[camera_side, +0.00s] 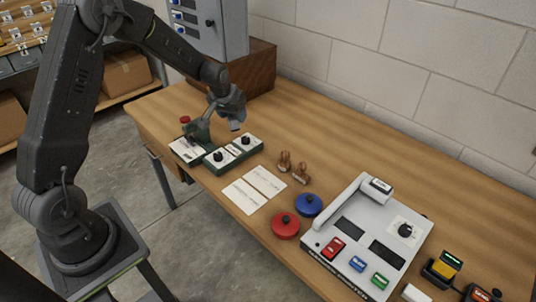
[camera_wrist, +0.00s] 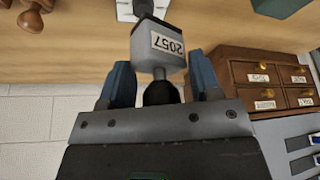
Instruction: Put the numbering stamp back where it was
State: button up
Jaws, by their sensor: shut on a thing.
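The numbering stamp is a grey block with a label reading 2057 and a black knob. It hangs between the blue fingers of my gripper in the wrist view (camera_wrist: 160,92), which are shut on its knob. In the side view the stamp (camera_side: 236,126) shows small below my gripper (camera_side: 233,108). It is above the dark green holder (camera_side: 228,163), which carries white-topped pieces with black knobs (camera_side: 219,156). The stamp looks clear of the holder, but the exact gap cannot be told. The wrist view also shows a white piece with a dark knob (camera_wrist: 140,10) beyond the stamp.
A green hand press (camera_side: 200,131) stands close left of the holder. Wooden stamps (camera_side: 285,161), cards (camera_side: 245,195), red (camera_side: 285,224) and blue (camera_side: 309,204) round tins and a grey machine (camera_side: 355,215) lie rightward. A drawer cabinet (camera_side: 258,65) is behind. The back-middle table is bare.

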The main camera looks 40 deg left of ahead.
jog(key=w+d+f, duration=0.2)
jog(key=d, duration=0.1)
jog(key=w+d+f, duration=0.2)
jog(key=d, duration=0.1)
jog(key=w+d+f, duration=0.2)
jog(key=d, duration=0.1)
jog(key=shift+w+f, duration=0.3)
jog(key=shift+f, duration=2.1)
jog(key=shift+f, duration=0.2)
jog(key=o, duration=0.5)
